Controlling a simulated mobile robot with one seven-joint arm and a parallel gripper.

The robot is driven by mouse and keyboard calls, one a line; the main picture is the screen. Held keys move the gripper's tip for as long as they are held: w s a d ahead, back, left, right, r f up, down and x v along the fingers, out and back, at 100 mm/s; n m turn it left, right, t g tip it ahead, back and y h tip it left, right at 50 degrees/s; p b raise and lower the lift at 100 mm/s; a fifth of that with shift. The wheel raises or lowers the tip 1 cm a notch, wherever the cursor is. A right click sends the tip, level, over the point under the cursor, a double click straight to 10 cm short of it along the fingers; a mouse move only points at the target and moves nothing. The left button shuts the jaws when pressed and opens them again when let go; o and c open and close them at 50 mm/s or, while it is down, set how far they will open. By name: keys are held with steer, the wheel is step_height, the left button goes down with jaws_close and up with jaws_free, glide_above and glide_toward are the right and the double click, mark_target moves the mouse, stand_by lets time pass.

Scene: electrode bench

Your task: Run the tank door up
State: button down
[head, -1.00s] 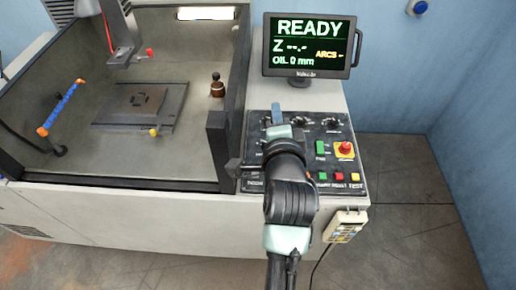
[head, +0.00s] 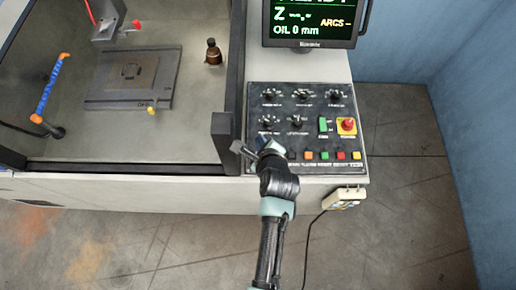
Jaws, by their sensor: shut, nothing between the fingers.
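The tank (head: 200,130) fills the left of the head view, its grey floor in plain sight. A dark sill (head: 120,170) runs along its front and a dark post (head: 225,135) stands at its front right corner. No raised door panel shows across the front. The black control panel (head: 285,115) lies right of the tank, with knobs and a bottom row of coloured buttons (head: 325,155). My gripper (head: 243,149) is shut and empty at the panel's lower left corner, beside the post. My wrist hides part of that corner, and I cannot tell whether the fingers touch anything.
The monitor (head: 310,22) stands behind the panel. A red stop button (head: 347,125) is at the panel's right. A handheld pendant (head: 344,198) hangs on the bench front. The floor at right is clear.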

steer(key=shift+f, duration=0.15)
step_height(320, 180, down, 8)
steer(key=b, duration=0.8)
steer(key=shift+f+b, duration=0.25)
steer(key=shift+b, duration=0.1)
stand_by(1.5)
steer(key=shift+f, duration=0.4)
